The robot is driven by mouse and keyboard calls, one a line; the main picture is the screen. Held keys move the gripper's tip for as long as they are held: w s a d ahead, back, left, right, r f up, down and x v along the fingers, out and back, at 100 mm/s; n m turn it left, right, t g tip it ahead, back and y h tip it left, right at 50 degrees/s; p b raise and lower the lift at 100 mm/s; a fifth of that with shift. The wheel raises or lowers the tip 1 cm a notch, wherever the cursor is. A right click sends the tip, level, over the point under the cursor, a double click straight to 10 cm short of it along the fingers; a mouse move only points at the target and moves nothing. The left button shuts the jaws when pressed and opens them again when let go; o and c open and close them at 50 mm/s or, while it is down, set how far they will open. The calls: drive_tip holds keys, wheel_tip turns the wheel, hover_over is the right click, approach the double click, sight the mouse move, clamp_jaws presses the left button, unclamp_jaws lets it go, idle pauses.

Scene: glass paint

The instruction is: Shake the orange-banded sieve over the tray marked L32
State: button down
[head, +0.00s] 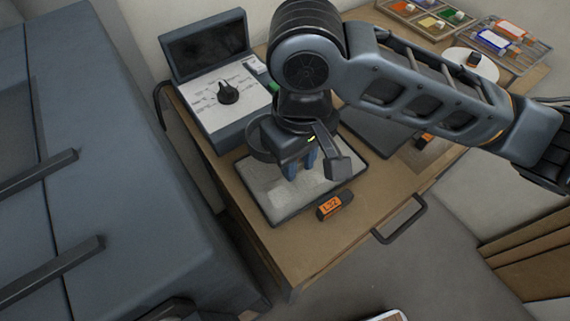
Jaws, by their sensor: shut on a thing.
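The tray (272,212) marked L32 is a shallow dark-rimmed tray on the wooden bench. A pale grey layer with a lighter patch covers its floor. Its orange tag (330,206) reading L32 is on a dark block at the front edge. My gripper (302,168) points down above this tray, with its blue fingers shut. A dark curved rim (260,142) beside the fingers looks like part of the held sieve. Its orange band and mesh do not show, and my gripper and arm hide much of that area.
A control box with a black knob (228,92) stands behind the tray. Another dark tray (375,130) lies to the right, partly under my arm. A white disc (486,68) and boxes of coloured pieces (432,24) are at the far right. A bench handle (402,222) juts from the front.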

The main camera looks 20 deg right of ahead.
drive_tip(key=w+d+b, duration=0.1)
drive_tip(key=w+d, duration=0.2)
drive_tip(key=d, duration=0.9)
drive_tip(key=shift+w+b, duration=0.2)
drive_tip(key=shift+b, duration=0.15)
drive_tip(key=shift+d, duration=0.1)
drive_tip(key=shift+r+p, duration=1.15)
drive_tip(key=shift+r, duration=1.35)
drive_tip(key=shift+s, duration=0.1)
